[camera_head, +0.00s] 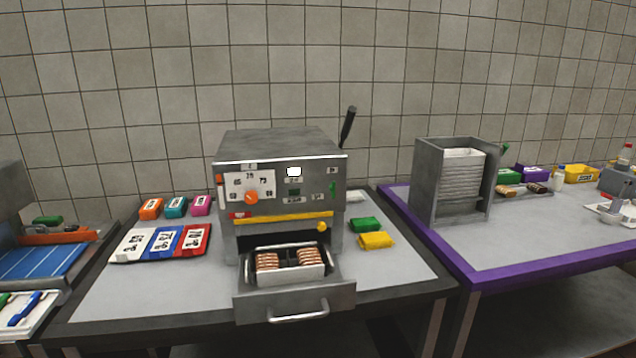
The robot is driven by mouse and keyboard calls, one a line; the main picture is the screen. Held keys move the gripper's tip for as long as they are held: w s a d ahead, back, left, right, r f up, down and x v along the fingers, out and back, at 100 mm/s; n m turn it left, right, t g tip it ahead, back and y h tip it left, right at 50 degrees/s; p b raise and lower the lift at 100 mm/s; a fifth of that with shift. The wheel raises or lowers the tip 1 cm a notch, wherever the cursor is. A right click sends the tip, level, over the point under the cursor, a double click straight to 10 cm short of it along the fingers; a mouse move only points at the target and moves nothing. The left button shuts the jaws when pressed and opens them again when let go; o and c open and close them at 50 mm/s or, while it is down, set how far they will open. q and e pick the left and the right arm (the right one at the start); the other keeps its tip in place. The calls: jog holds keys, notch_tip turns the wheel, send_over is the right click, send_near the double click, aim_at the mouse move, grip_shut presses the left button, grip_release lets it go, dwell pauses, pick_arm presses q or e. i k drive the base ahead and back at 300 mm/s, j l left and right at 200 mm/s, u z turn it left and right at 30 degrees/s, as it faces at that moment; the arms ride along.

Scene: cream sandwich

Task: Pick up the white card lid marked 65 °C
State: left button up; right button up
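A white card lid (133,245) lies flat on the grey table, left of the metal machine. It is the leftmost of three cards in a row, beside a blue card (164,242) and a red card (194,240). Dark print shows on the white card, but it is too small to read with certainty. The cards sit close together, and nothing covers the white one. Neither of my grippers is in view.
The metal machine (230,155) has an orange dial (251,197) and a pulled-out drawer (283,299) holding brown ribbed pieces. Orange, teal and pink blocks (175,207) stand behind the cards. A blue-topped device (40,262) is at far left. Bare table lies in front of the cards.

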aim_at(132, 246)
jog(key=u, duration=1.25)
jog(key=j+z, duration=0.4)
